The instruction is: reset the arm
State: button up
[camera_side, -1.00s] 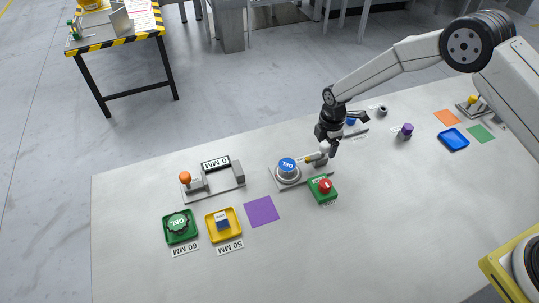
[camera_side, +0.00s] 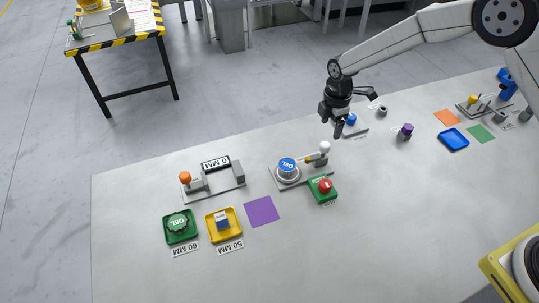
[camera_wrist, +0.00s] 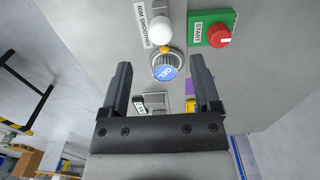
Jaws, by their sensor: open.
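My gripper (camera_side: 355,115) is open and empty, raised above the table to the right of the cup press. In the wrist view its two fingers (camera_wrist: 163,90) stand wide apart with nothing between them. The press (camera_side: 300,172) has a round cup with a blue "GEL" top (camera_side: 287,164), a yellow part and a white knob (camera_side: 325,147). The wrist view also shows the blue top (camera_wrist: 164,72) and the white knob (camera_wrist: 159,30). My gripper touches none of these.
A green start box with a red button (camera_side: 325,186) sits in front of the press. An orange-knobbed fixture (camera_side: 213,181), a green tray (camera_side: 166,228), a yellow tray (camera_side: 236,236) and a purple square (camera_side: 261,211) lie left. A blue-knobbed fixture (camera_side: 351,119) stands behind my gripper.

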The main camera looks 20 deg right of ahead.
jog(key=shift+r, duration=0.1)
jog(key=shift+s+d+r, duration=0.15)
jog(key=s+d+r+m+t, duration=0.1)
jog(key=s+d+r+m, duration=0.2)
jog(key=s+m, duration=0.3)
jog(key=s+d+r+m, duration=0.3)
jog(key=s+m, duration=0.3)
jog(key=s, duration=0.3)
jog(key=s+d+r+m+t, duration=0.1)
jog(key=s+d+r+m, duration=0.3)
jog(key=s, duration=0.4)
jog(key=shift+s+r+m+t, duration=0.3)
jog(key=shift+r+m, duration=0.45)
jog(key=shift+m, duration=0.25)
